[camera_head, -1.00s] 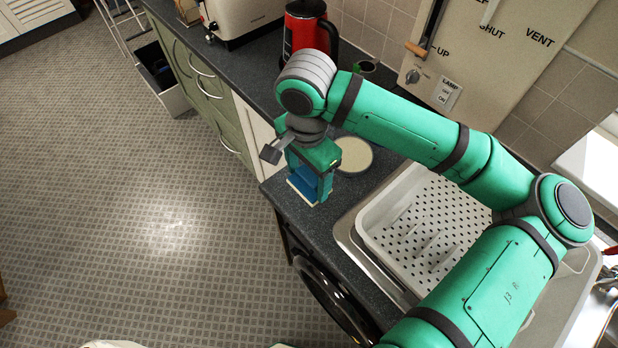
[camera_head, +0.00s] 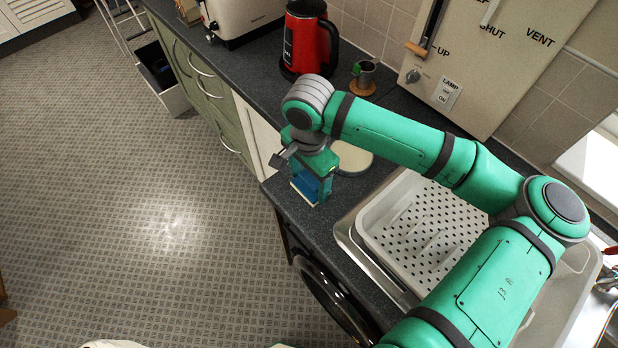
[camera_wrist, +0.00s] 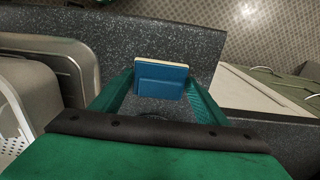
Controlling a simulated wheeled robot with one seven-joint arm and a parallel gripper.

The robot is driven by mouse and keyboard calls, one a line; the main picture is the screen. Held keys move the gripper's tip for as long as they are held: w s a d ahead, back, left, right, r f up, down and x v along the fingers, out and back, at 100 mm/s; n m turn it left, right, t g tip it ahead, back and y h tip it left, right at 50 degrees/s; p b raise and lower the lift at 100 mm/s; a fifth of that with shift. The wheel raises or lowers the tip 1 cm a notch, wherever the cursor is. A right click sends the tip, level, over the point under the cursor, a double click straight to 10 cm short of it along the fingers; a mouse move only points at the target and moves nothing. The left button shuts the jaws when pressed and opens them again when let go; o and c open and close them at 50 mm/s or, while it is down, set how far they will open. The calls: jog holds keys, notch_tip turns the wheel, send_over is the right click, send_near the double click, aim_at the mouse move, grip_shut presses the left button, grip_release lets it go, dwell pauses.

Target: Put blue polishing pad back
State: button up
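The blue polishing pad (camera_head: 306,184) has a blue body with a cream layer along its lower edge. It sits between the fingers of my gripper (camera_head: 313,186), over the near left end of the dark countertop. In the wrist view, the pad (camera_wrist: 161,80) fills the space between the two green fingertips of my gripper (camera_wrist: 161,84). Both fingers meet its sides, so the gripper looks shut on it. I cannot tell whether the pad touches the countertop.
A pale round disc (camera_head: 352,158) lies on the dark countertop (camera_head: 262,85) just behind my gripper. A red kettle (camera_head: 306,42), a cup (camera_head: 364,73) and a toaster (camera_head: 243,17) stand farther back. A white perforated drying tray (camera_head: 428,232) is to the right.

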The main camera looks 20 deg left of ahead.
aim_at(309, 179)
jog(key=shift+o, duration=1.4)
jog(key=shift+r, duration=0.15)
notch_tip(309, 179, up, 12)
